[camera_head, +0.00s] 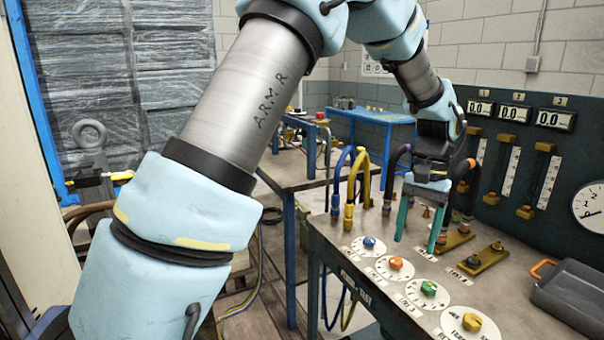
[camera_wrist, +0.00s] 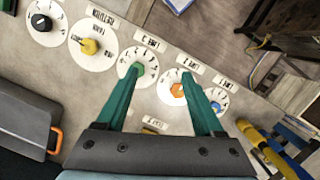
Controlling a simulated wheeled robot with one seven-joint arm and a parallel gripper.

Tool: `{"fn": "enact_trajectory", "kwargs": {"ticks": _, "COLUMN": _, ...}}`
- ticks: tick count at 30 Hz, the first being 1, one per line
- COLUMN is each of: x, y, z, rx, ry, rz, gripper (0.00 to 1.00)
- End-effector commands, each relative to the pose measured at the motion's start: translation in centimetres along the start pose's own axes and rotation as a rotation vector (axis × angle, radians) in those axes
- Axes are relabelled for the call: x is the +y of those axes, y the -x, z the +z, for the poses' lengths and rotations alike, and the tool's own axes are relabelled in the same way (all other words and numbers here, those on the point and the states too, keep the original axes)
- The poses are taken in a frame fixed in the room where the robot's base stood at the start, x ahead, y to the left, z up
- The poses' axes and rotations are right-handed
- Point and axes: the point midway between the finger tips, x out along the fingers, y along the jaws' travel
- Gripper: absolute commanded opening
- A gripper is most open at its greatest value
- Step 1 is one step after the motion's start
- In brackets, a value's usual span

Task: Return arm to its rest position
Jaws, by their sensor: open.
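My gripper (camera_head: 418,246) hangs from my arm over the bench (camera_head: 335,262), fingers pointing down. Its two green fingers are spread wide and nothing is held between them. In the head view the fingertips appear behind the row of dials, close above the bench top; exact clearance cannot be told. In the wrist view my gripper (camera_wrist: 162,76) shows its left fingertip overlapping the green knob (camera_wrist: 138,68) and its right fingertip near the orange knob (camera_wrist: 177,89); contact cannot be confirmed. My arm stretches from the lower left, up and over to the bench.
Blue and yellow hoses (camera_head: 362,180) rise left of my gripper. A gauge panel (camera_head: 535,150) stands behind it. A yellow knob (camera_head: 472,322) is at the front. A grey tray (camera_head: 575,295) with an orange handle lies right. A blue table (camera_head: 385,117) stands farther back.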

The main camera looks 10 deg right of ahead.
Motion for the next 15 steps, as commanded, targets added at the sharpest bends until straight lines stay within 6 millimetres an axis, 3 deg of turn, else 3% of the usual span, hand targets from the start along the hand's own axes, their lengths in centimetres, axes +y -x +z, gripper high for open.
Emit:
{"fn": "enact_trajectory", "kwargs": {"ticks": 1, "x": -4.1, "y": 0.0, "z": 1.4, "rx": 0.027, "ry": 0.07, "rz": 0.011, "gripper": 0.69}}
{"fn": "enact_trajectory", "kwargs": {"ticks": 3, "x": -8.8, "y": -0.4, "z": 3.4, "rx": 0.066, "ry": 0.154, "rz": 0.023, "gripper": 0.69}}
{"fn": "enact_trajectory", "kwargs": {"ticks": 5, "x": -12.5, "y": -0.9, "z": 5.6, "rx": 0.1, "ry": 0.23, "rz": 0.032, "gripper": 0.69}}
{"fn": "enact_trajectory", "kwargs": {"ticks": 9, "x": -20.0, "y": -2.5, "z": 12.2, "rx": 0.183, "ry": 0.416, "rz": 0.043, "gripper": 0.69}}
{"fn": "enact_trajectory", "kwargs": {"ticks": 12, "x": -23.5, "y": -4.0, "z": 17.4, "rx": 0.235, "ry": 0.543, "rz": 0.041, "gripper": 0.69}}
{"fn": "enact_trajectory", "kwargs": {"ticks": 15, "x": -25.4, "y": -5.3, "z": 21.8, "rx": 0.278, "ry": 0.648, "rz": 0.035, "gripper": 0.69}}
